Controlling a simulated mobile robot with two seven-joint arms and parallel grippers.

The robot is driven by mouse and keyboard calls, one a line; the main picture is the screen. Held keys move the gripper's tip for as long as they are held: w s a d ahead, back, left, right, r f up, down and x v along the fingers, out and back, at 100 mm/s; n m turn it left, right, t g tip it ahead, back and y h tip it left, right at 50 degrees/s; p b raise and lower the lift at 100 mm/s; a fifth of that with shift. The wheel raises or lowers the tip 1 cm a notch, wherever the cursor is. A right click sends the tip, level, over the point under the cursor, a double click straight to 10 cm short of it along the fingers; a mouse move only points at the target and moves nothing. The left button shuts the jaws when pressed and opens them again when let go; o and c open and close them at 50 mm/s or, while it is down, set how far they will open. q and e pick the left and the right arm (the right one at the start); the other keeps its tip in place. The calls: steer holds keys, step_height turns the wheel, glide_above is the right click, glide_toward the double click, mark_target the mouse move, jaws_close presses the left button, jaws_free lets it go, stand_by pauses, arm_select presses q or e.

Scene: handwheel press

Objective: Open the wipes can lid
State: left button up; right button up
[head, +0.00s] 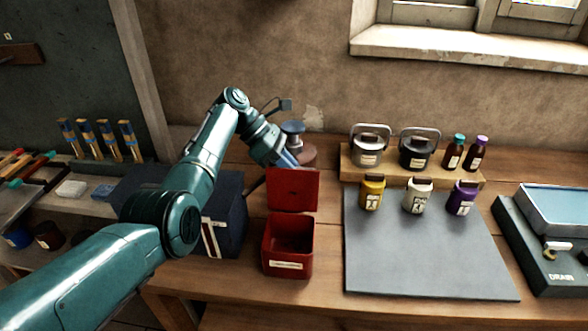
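The red square can (267,250), which I take to be the wipes can, stands near the front edge of the wooden bench. Its label is too small to read. Its red lid (292,188) stands raised at the back, and the can's dark inside shows. My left gripper (287,160) is just behind and above the lid's top edge, pointing down. The lid partly hides its fingertips, so I cannot tell whether they are open or touch the lid. My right gripper is not in view.
A dark blue box (232,215) stands left of the can, under my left arm. A grey mat (425,255) lies to the right, with yellow, white and purple jars at its back. A wooden riser (352,172) holds tins and bottles. A round dark-topped object (293,128) is behind my gripper.

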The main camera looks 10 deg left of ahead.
arm_select(q)
steer(key=b+v, duration=0.2)
steer(key=v, duration=1.1)
steer(key=shift+a+f, duration=0.1)
